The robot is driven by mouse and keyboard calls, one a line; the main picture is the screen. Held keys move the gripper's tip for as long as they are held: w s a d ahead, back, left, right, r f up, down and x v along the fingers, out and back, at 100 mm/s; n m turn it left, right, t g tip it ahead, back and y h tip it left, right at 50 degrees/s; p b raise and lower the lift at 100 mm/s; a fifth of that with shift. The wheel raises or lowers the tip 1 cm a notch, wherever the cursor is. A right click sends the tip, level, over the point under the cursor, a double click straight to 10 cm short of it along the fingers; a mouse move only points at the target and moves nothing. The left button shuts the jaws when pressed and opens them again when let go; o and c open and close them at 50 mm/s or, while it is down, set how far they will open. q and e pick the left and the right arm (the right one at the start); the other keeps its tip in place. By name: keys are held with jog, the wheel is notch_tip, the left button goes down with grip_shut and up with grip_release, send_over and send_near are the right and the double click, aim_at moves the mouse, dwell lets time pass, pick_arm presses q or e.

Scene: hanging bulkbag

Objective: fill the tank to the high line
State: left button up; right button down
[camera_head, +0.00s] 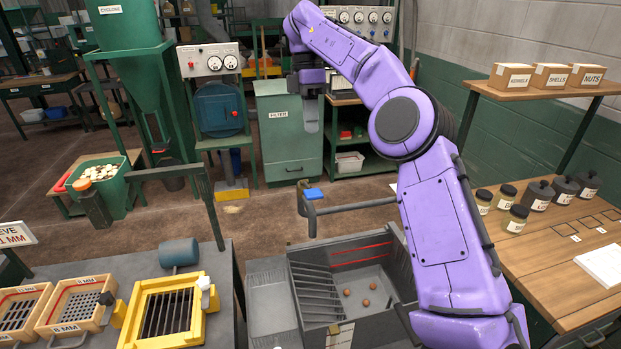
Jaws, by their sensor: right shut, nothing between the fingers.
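The tank (398,262) is a grey open box at the bottom centre, with red lines on its inner back wall and a rack of bars over its left part. Three small brown balls lie on its floor; I cannot make out a water level. A grey pipe (350,208) with a downturned spout and a blue handle (313,194) stands over the tank's back left. My right gripper (311,125) is shut and empty, pointing down in front of the green filter cabinet, above and behind the blue handle. My left gripper is out of view.
A yellow-framed sieve (128,328) and wooden sieves (66,317) sit on the left bench. Jars (514,218) stand on the wooden bench at right, below a shelf of labelled boxes (551,76). The filter cabinet (289,150) stands behind. My right arm hides part of the tank's right side.

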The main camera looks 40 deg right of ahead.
jog(key=w+b+x, duration=0.1)
jog(key=b+x, duration=0.1)
jog(key=x, duration=0.1)
jog(key=b, duration=0.4)
send_near(313, 192)
jog(key=f, duration=0.1)
jog(key=x, duration=0.5)
jog(key=shift+s+a+r, duration=0.1)
jog(key=shift+s+a, duration=0.1)
jog(key=shift+s, duration=0.05)
jog(key=shift+w+f, duration=0.2)
jog(key=shift+f, duration=0.35)
jog(key=shift+s, duration=0.1)
jog(key=shift+r, duration=0.1)
